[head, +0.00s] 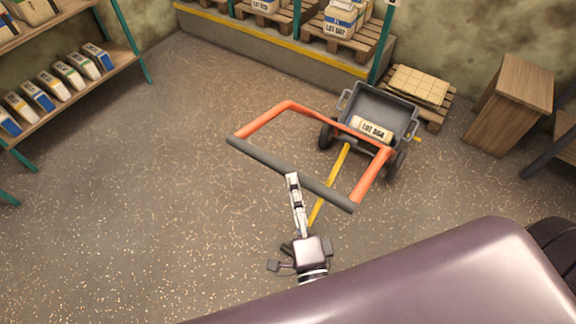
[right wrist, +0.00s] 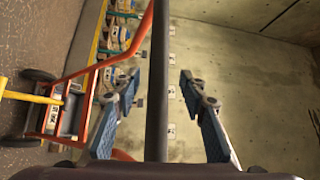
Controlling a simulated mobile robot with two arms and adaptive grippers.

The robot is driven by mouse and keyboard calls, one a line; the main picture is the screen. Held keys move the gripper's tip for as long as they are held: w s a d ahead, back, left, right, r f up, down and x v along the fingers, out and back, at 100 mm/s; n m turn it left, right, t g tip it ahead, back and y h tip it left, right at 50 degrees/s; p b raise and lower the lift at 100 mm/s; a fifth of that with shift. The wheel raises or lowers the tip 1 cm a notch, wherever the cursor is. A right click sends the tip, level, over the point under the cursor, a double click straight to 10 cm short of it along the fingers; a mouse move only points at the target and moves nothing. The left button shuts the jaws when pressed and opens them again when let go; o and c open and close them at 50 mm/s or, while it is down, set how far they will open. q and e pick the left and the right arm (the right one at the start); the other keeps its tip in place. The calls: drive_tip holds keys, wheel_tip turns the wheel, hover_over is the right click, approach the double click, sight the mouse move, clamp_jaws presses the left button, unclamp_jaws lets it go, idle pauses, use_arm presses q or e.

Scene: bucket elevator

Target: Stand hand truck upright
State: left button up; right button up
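The hand truck has an orange frame (head: 262,121), a dark grey grip bar (head: 262,158), two black wheels (head: 326,134) and a grey bin (head: 378,105). It leans back towards me, with its grip bar nearest. A bag marked LOT 504 (head: 371,128) lies in the bin. My right gripper (head: 292,178) is at the middle of the grip bar. In the right wrist view its fingers (right wrist: 160,85) stand open on either side of the bar (right wrist: 158,120), with gaps showing on both sides. My left gripper is out of view.
A yellow bar (head: 328,186) runs from the truck towards me. A raised ledge (head: 270,50) with loaded pallets lies behind. A shelf (head: 85,88) stands at left. The left floor is clear.

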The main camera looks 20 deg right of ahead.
sight(289, 171)
drive_tip(key=w, duration=0.4)
drive_tip(key=shift+w+d+r+p, duration=0.15)
drive_tip(key=shift+w+d+p, duration=0.05)
drive_tip(key=shift+p, duration=0.1)
drive_tip(key=shift+w, duration=0.3)
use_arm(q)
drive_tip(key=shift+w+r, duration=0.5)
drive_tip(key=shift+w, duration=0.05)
use_arm(e)
drive_tip(key=shift+w, duration=0.2)
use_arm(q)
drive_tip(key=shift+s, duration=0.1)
use_arm(e)
clamp_jaws()
